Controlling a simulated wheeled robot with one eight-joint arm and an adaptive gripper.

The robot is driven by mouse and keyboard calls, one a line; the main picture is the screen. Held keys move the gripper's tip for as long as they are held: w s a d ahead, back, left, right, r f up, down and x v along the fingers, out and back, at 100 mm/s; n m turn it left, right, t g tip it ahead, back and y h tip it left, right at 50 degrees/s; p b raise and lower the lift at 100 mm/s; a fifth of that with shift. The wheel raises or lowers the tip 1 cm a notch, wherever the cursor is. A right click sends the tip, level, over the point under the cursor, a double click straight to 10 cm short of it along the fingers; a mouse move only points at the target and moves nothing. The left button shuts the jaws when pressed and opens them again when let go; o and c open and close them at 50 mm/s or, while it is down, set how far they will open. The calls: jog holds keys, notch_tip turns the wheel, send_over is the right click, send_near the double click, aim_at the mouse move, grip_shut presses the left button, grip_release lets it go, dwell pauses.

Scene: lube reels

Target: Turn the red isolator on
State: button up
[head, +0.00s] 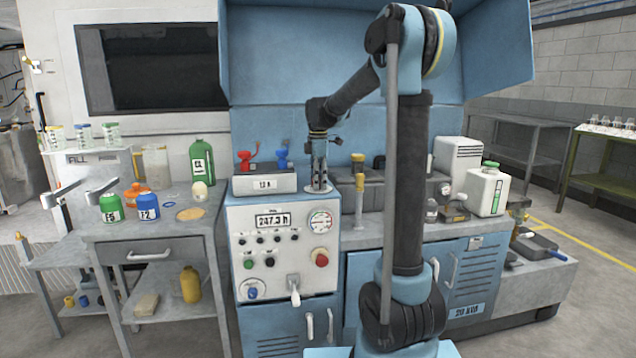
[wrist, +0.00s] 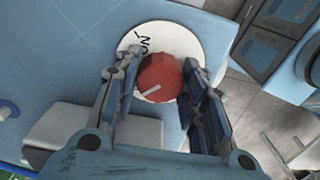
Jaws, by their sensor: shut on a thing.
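The red isolator (wrist: 161,76) is a round red knob with a short white pointer line, set on a white disc (wrist: 188,43) with black lettering that looks like "ON" at its upper left. The pointer line lies toward the lower left, away from the lettering. My gripper (wrist: 161,84) has one finger on each side of the knob and is shut on it. In the head view my gripper (head: 319,181) points straight down onto the white disc (head: 311,190) on top of the blue control cabinet; the knob is hidden there by the fingers.
A grey box with red and blue levers (head: 264,184) stands left of my gripper on the cabinet. The cabinet front (head: 281,220) carries a display, gauge, buttons and a red stop knob (head: 321,258). A steel bench with a yellow-topped pump (head: 358,185) is close on the right.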

jog(key=shift+w+m, duration=0.1)
jog(key=shift+m, duration=0.3)
jog(key=m, duration=0.3)
jog(key=shift+m, duration=0.3)
jog(key=m, duration=0.4)
jog(key=shift+m, duration=0.3)
jog(key=m, duration=0.4)
jog(key=shift+m, duration=2.5)
jog(key=o, duration=1.1)
jog(key=shift+c, duration=0.2)
